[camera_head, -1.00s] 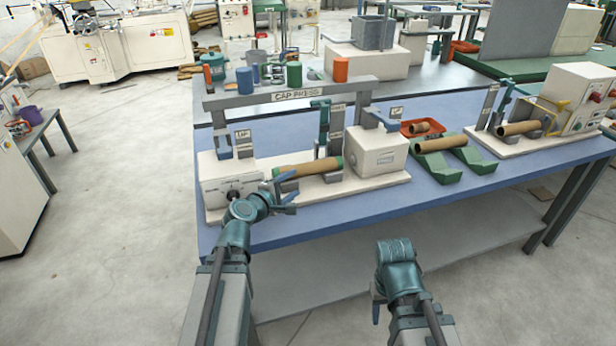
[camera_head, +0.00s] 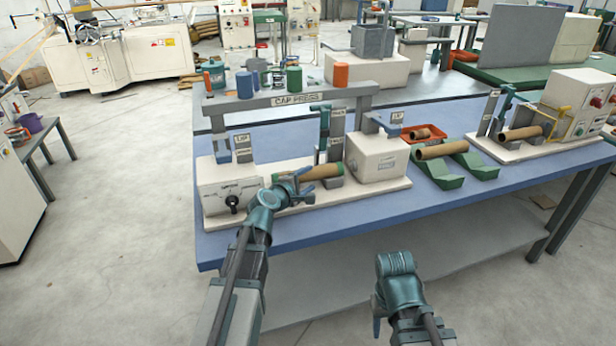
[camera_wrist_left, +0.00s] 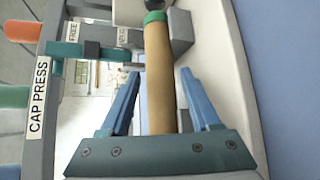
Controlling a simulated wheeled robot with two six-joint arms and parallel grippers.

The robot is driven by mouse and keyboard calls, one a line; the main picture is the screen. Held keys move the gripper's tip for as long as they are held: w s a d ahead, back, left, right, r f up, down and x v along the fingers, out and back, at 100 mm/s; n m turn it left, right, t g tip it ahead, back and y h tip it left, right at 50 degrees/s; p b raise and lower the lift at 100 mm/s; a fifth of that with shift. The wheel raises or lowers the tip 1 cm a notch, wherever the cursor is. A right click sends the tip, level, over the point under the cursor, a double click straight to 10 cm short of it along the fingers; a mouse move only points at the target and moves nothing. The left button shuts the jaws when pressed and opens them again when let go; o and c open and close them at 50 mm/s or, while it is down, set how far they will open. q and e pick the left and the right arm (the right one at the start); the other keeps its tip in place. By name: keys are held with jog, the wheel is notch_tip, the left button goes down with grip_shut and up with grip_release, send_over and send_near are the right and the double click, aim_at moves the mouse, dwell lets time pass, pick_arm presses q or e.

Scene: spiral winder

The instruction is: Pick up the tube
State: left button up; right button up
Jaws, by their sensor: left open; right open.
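A brown cardboard tube (camera_head: 318,173) with green ends lies across the supports of the cap press (camera_head: 311,97). In the left wrist view the tube (camera_wrist_left: 158,75) runs up the middle, its far end in a green ring. My left gripper (camera_head: 300,186) is at the tube's front side. Its blue fingers (camera_wrist_left: 160,76) are open and show on either side of the tube, apart from it. The tube's near end is hidden behind the gripper's palm. My right gripper (camera_head: 377,318) hangs low in front of the table, away from the tube, its fingers mostly hidden.
A second tube (camera_head: 440,151) rests on green cradles (camera_head: 446,180) to the right. A red tray (camera_head: 407,136) holds short tubes behind it. The right machine (camera_head: 575,105) holds another tube (camera_head: 520,132). The blue table front (camera_head: 400,205) is clear.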

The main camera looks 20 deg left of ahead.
aim_at(313, 176)
pick_arm(q)
jog(key=b+x, duration=0.1)
jog(key=x, duration=0.3)
jog(key=shift+w+f, duration=0.1)
jog(key=shift+w, duration=0.25)
jog(key=shift+s, duration=0.1)
grip_shut()
notch_tip(313, 176, up, 10)
jog(key=p, duration=1)
